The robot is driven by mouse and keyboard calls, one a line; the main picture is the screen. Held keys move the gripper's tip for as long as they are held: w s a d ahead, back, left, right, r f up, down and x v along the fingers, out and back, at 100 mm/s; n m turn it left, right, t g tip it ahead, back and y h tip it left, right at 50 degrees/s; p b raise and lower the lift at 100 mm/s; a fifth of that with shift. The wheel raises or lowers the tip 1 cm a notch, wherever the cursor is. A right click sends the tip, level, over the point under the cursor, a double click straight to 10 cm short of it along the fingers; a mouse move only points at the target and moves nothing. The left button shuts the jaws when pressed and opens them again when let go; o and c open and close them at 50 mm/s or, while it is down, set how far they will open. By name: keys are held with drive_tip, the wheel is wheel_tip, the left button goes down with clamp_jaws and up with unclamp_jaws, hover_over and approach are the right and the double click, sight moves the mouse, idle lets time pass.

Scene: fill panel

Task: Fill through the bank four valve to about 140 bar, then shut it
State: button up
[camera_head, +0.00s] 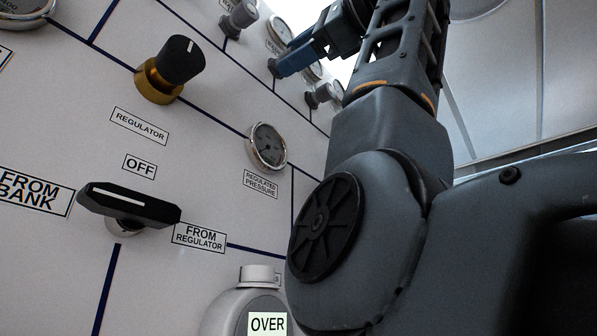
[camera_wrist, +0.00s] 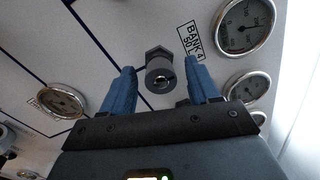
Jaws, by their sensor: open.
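The bank four valve (camera_wrist: 160,76) is a small dark knob on the panel, beside a label (camera_wrist: 191,40) reading "BANK 4". My gripper (camera_wrist: 163,64) is open in the wrist view, with one blue finger on each side of the knob. I cannot tell whether either finger touches it. In the head view my gripper (camera_head: 287,64) is far up the panel, its blue fingers at a small dark knob, largely hidden by them. Gauges (camera_wrist: 246,25) and (camera_wrist: 245,90) sit to the right of the valve in the wrist view; their readings are too small to tell.
A black-and-gold regulator knob (camera_head: 178,62) and a black selector handle (camera_head: 130,206) stand out from the panel. The regulated pressure gauge (camera_head: 268,147) is beside my arm. Another small knob (camera_head: 240,18) and a cylinder marked "OVER" (camera_head: 247,300) also show.

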drive_tip(key=b+v, duration=0.2)
drive_tip(key=v, duration=0.5)
drive_tip(key=shift+s+d, duration=0.25)
drive_tip(key=shift+d, duration=0.05)
drive_tip(key=shift+d, duration=0.1)
idle(1.7)
